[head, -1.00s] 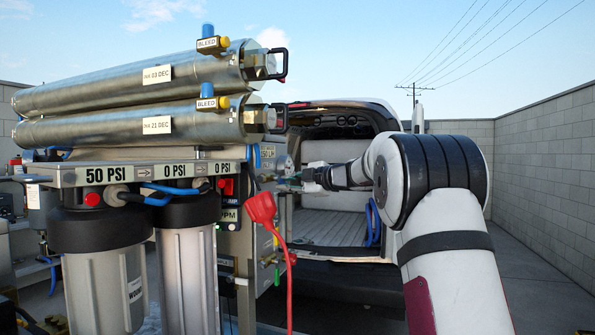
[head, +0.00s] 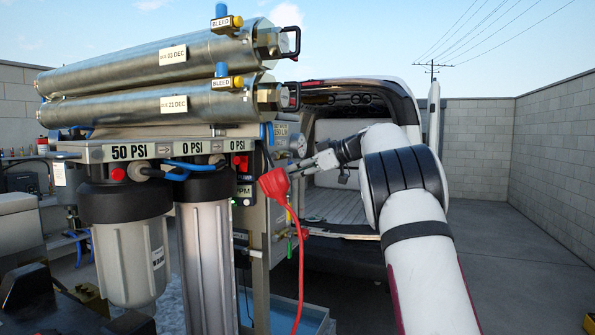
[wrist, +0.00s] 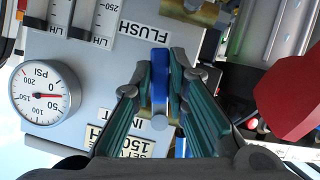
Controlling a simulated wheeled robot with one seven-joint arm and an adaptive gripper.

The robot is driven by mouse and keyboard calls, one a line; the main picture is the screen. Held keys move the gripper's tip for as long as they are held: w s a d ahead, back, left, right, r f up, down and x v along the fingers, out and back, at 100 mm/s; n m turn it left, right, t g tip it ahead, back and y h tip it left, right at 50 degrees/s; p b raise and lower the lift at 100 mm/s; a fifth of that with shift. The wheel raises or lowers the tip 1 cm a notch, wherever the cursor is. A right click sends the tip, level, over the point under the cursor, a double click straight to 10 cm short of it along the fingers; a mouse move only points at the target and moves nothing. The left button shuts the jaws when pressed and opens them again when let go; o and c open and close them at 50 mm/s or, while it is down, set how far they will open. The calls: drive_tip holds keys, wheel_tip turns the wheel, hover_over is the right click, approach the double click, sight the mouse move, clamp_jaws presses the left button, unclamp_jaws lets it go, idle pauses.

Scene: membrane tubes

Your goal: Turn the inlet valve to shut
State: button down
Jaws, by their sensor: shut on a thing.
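The inlet valve's blue lever (wrist: 159,92) lies between my gripper's fingers in the wrist view, pointing along them. My gripper (wrist: 160,75) is shut on this lever, with green pads on both sides. The valve body and pipe are mostly hidden, so I cannot tell the valve's exact setting. In the head view my gripper (head: 299,170) reaches in from the right to the side panel of the filter rig, and the lever is too small to make out.
A pressure gauge (wrist: 45,94) sits on the panel, its red needle near the low end. A red funnel-like part (wrist: 288,100) is close on the right; the head view shows a red piece (head: 273,184) with a hanging red cord. A van (head: 352,100) stands open behind.

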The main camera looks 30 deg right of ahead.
drive_tip(key=shift+s+a+f+m+g+y+b, duration=0.15)
drive_tip(key=shift+a+m+g+y+b, duration=0.1)
drive_tip(key=shift+m, duration=0.25)
drive_tip(key=shift+s+a+f+m+g+y+b, duration=0.15)
drive_tip(key=shift+m+g+y, duration=0.1)
drive_tip(key=shift+m, duration=0.25)
drive_tip(key=shift+r, duration=0.1)
drive_tip(key=c, duration=1.6)
unclamp_jaws()
drive_tip(key=shift+o, duration=0.2)
drive_tip(key=shift+r, duration=0.1)
drive_tip(key=v, duration=1.2)
